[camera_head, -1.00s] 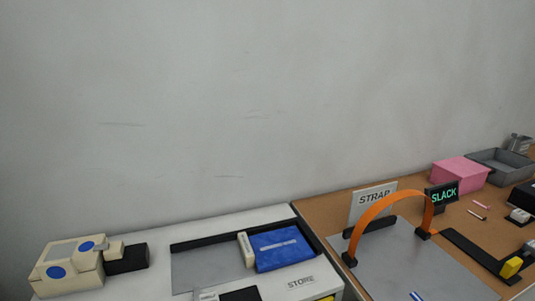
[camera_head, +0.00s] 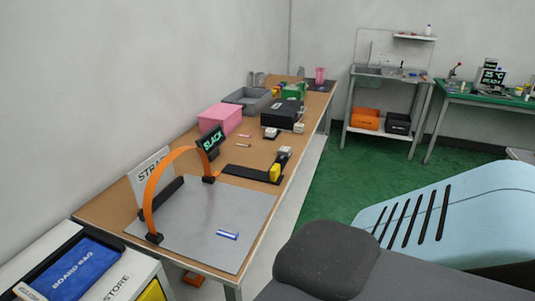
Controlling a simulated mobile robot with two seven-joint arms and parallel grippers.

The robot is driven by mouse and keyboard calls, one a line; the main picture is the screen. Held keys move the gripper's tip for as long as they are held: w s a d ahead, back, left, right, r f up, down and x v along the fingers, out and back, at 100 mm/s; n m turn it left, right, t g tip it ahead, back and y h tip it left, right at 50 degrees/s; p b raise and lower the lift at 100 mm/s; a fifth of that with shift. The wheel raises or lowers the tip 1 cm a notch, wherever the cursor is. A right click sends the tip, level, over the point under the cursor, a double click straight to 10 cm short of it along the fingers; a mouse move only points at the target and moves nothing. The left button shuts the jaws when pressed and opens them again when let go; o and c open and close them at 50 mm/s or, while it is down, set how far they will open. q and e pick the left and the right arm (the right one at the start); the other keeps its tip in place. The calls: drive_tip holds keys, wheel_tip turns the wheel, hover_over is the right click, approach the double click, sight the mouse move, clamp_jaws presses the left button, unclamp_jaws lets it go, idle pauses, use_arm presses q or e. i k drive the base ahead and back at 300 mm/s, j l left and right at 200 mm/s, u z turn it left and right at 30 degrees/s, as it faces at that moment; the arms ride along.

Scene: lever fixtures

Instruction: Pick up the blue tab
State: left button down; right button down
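A small blue piece with a white band (camera_head: 228,234), which looks like the blue tab, lies flat on a grey plate (camera_head: 190,240) on the brown workbench. It sits near the plate's front right part, with bare plate around it. An orange strap (camera_head: 164,170) arches over the plate's back left side between black clamps, in front of a "STRAP" sign (camera_head: 150,176). Neither of my grippers shows in this view.
A lit "SLACK" sign (camera_head: 210,141), a pink box (camera_head: 220,118), a grey bin (camera_head: 248,99) and a black lever fixture with a yellow end (camera_head: 275,172) stand farther along the bench. A blue board bag (camera_head: 72,268) lies at lower left. Green floor is open beyond.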

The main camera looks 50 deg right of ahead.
sight(222, 233)
drive_tip(key=z, duration=1.3)
